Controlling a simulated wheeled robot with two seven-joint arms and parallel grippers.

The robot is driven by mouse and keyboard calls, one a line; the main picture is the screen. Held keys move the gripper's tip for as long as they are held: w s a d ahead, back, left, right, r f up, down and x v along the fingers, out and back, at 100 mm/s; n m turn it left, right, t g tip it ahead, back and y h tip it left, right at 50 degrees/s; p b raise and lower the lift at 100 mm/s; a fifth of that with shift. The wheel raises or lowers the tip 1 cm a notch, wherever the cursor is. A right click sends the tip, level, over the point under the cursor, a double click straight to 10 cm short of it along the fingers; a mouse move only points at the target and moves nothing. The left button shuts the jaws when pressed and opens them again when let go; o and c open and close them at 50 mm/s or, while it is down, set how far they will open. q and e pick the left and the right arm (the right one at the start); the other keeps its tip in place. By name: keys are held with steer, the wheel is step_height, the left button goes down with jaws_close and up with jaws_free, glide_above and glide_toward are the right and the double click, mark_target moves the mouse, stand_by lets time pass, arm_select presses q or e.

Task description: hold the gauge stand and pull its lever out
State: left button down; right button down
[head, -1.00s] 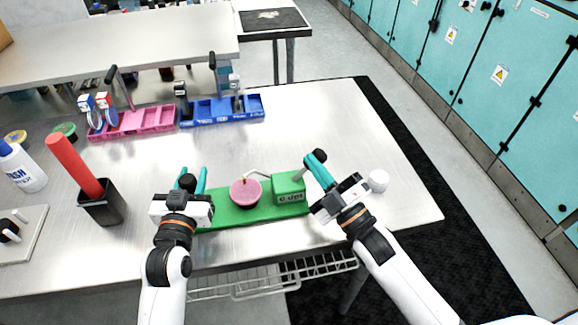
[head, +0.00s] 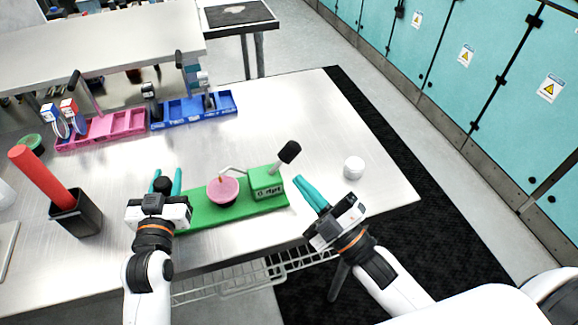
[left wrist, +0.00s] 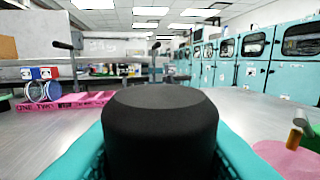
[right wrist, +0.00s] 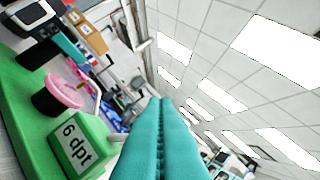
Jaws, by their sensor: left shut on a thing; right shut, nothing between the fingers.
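The green gauge stand (head: 205,214) lies near the table's front edge, with a pink round cup (head: 222,190) and a green block (head: 266,183) on it. The block's label reads "6 dpt" in the right wrist view (right wrist: 77,150). The lever (head: 287,154), with a black knob, tilts outward to the right from the block. My left gripper (head: 166,183) is shut on the black knob (left wrist: 160,125) at the stand's left end. My right gripper (head: 304,184) is shut and empty, just right of the block and apart from the lever.
A white round piece (head: 353,167) stands right of my right gripper. A black holder with a red rod (head: 42,178) stands at left. Pink (head: 100,130) and blue (head: 194,110) trays sit at the back. The table's middle is clear.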

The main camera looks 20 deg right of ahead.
steer(key=shift+v, duration=1)
arm_select(q)
steer(key=c, duration=0.9)
jaws_free()
steer(key=shift+c, duration=0.2)
steer(key=shift+r, duration=0.1)
arm_select(e)
steer(key=shift+r, duration=0.15)
arm_select(q)
step_height(320, 180, up, 7)
steer(key=p, duration=0.8)
steer(key=shift+r, duration=0.15)
arm_select(e)
step_height(320, 180, up, 8)
